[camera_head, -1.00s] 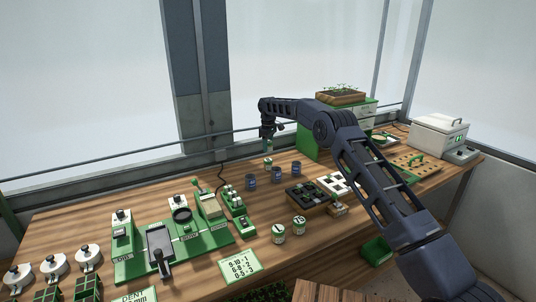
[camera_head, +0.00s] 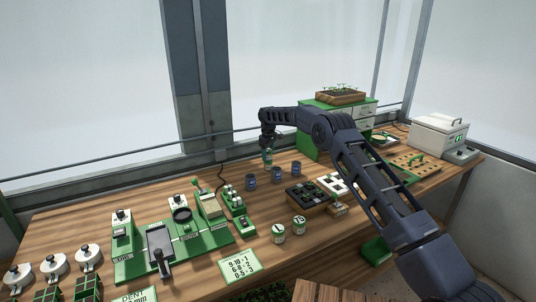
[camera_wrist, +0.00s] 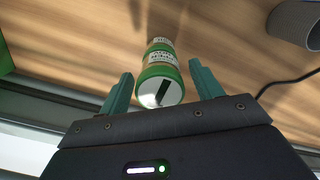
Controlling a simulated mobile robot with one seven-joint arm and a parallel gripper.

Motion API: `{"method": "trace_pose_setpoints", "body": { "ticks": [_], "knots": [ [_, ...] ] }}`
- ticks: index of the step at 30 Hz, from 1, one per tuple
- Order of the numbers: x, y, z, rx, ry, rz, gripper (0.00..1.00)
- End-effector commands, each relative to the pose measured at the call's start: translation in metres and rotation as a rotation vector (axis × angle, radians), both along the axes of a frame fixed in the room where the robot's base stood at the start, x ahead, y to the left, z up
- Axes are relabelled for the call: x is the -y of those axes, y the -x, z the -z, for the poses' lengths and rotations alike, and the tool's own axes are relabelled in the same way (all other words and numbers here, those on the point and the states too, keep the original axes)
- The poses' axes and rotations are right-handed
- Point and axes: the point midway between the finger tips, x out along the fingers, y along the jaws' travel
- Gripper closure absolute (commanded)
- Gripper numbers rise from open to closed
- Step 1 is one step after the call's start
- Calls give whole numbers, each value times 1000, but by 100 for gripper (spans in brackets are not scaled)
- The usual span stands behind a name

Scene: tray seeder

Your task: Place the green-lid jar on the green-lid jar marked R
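A green-lid jar (camera_wrist: 160,80) stands between the two teal fingers of my gripper (camera_wrist: 161,70) in the wrist view. Its white lid top carries a dark bar, and lettered bands show along its side. The fingers are spread, with a narrow gap on each side of the jar. In the head view my gripper (camera_head: 268,158) is down around this jar at the back of the bench, and the jar is mostly hidden. Two more green-lid jars stand at the front, a left one (camera_head: 278,234) and a right one (camera_head: 299,226). Their lid marks are too small to read surely.
Several blue cups (camera_head: 277,175) stand just in front of my gripper. A dark seed tray (camera_head: 308,197) and a white grid (camera_head: 333,184) lie to the right. Green seeder machines (camera_head: 190,243) fill the left. A number card (camera_head: 240,266) lies at the front.

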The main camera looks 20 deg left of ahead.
Motion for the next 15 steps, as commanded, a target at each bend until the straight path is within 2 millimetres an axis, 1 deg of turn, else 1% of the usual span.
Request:
{"method": "trace_pose_setpoints", "body": {
  "ticks": [7,10,13,15],
  "knots": [
    [0,0,0,0,0,0,35],
    [0,0,-4,0,0,0,35],
    [0,0,-13,1,-1,0,35],
    [0,0,-23,2,-2,0,35]
  ]
}}
